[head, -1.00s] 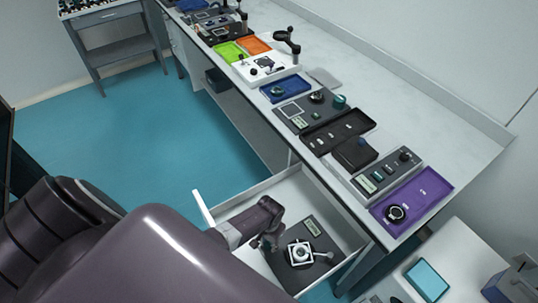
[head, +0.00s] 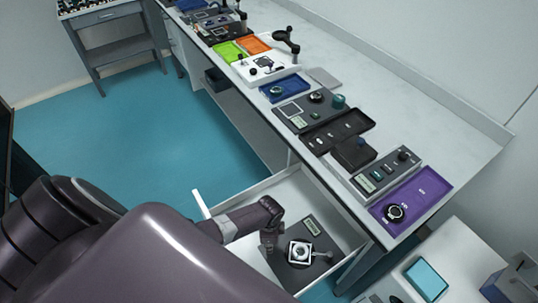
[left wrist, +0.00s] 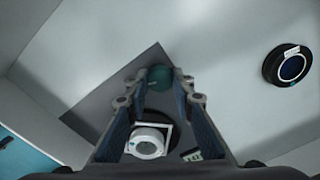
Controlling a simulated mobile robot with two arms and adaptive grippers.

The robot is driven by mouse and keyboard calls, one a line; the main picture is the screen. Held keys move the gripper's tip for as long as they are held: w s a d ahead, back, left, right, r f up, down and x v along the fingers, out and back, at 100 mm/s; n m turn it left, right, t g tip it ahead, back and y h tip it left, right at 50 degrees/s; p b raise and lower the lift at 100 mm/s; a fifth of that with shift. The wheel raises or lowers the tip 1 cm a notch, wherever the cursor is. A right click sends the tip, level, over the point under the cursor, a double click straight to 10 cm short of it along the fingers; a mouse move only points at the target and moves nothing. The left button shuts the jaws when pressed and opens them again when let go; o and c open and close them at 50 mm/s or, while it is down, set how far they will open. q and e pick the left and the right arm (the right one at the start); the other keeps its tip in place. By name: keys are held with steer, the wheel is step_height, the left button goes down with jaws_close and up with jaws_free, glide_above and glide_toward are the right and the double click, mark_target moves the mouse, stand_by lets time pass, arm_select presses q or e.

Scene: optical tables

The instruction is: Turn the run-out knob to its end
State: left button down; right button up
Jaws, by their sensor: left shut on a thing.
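A dark grey plate (head: 289,270) lies in the open drawer, with a small display (head: 312,227), a white square mount (head: 300,249) and a short arm at the mount's right. My left gripper (head: 269,244) points down over the plate, left of the mount. In the left wrist view its fingers close in on a teal round knob (left wrist: 160,77), and the left gripper (left wrist: 158,84) is shut on it. That this is the run-out knob is not readable. The knob is hidden in the head view. The mount (left wrist: 148,141) shows between the fingers. My right gripper is out of view.
The drawer wall (head: 340,228) stands close around the plate. The bench (head: 430,135) above holds several devices and trays, including a purple tray (head: 425,188). A black round object (left wrist: 288,65) lies on a pale surface in the left wrist view.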

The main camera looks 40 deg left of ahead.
arm_select(q)
steer(key=m+b, duration=0.1)
steer(key=m, duration=0.5)
steer(key=shift+s, duration=0.1)
steer(key=m+b, duration=0.1)
steer(key=m, duration=0.5)
steer(key=shift+b, duration=0.4)
steer(key=shift+a+m, duration=0.1)
steer(key=shift+m, duration=0.2)
steer(key=c, duration=1.7)
jaws_free()
steer(key=shift+o, duration=0.2)
step_height(320, 180, up, 12)
